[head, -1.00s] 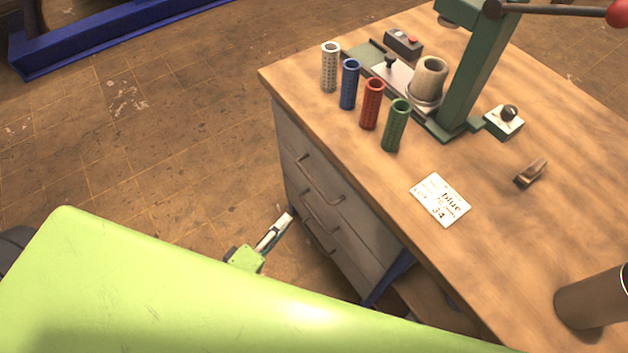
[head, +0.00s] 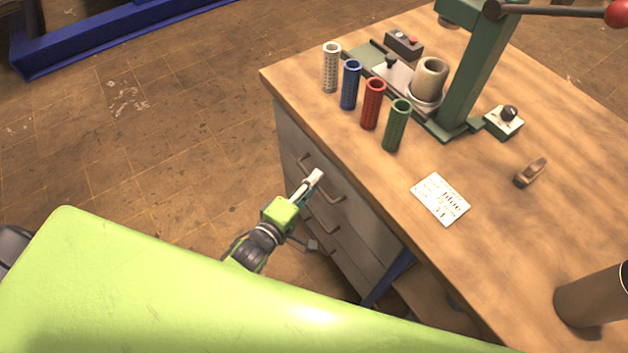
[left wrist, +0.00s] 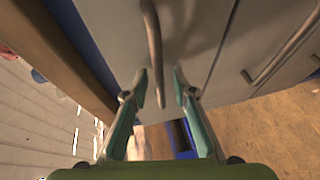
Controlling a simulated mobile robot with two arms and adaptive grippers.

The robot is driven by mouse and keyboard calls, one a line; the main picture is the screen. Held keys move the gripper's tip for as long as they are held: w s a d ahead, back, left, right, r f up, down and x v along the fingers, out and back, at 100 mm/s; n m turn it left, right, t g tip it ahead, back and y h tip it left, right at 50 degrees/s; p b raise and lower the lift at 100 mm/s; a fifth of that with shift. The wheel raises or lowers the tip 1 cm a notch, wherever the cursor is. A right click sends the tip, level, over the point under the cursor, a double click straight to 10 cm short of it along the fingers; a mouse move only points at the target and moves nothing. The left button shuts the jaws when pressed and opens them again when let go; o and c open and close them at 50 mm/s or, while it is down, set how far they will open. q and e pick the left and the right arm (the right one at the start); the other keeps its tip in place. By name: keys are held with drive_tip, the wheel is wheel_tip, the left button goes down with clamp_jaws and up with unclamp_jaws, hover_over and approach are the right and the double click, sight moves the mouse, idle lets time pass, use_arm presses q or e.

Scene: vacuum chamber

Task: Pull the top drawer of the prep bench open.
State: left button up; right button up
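The prep bench (head: 400,190) has a wooden top and a grey drawer unit under its left edge. The top drawer (head: 350,205) looks shut, with a bar handle (head: 335,197) on its front. In the left wrist view the nearest drawer handle (left wrist: 153,50) runs down between my fingers. My left gripper (head: 315,178) is at the top drawer's handle; in the left wrist view (left wrist: 158,82) its two fingers are apart, one on each side of the bar, with gaps showing. My right gripper is not in view.
Lower drawers with handles (head: 320,216) sit beneath. On the bench stand white, blue, red (head: 373,104) and green tubes, a green press (head: 470,80), a card (head: 440,198) and a dark cylinder (head: 595,297). Floor (head: 150,150) left of the bench is clear.

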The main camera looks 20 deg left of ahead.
use_arm(q)
drive_tip(key=shift+w+d, duration=0.15)
drive_tip(key=shift+w, duration=0.25)
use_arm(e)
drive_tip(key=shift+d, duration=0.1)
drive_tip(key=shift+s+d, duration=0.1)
use_arm(q)
clamp_jaws()
drive_tip(key=s+a+p, duration=0.5)
drive_tip(key=s+a, duration=1.2)
drive_tip(key=s, duration=0.5)
drive_tip(key=shift+a, duration=0.2)
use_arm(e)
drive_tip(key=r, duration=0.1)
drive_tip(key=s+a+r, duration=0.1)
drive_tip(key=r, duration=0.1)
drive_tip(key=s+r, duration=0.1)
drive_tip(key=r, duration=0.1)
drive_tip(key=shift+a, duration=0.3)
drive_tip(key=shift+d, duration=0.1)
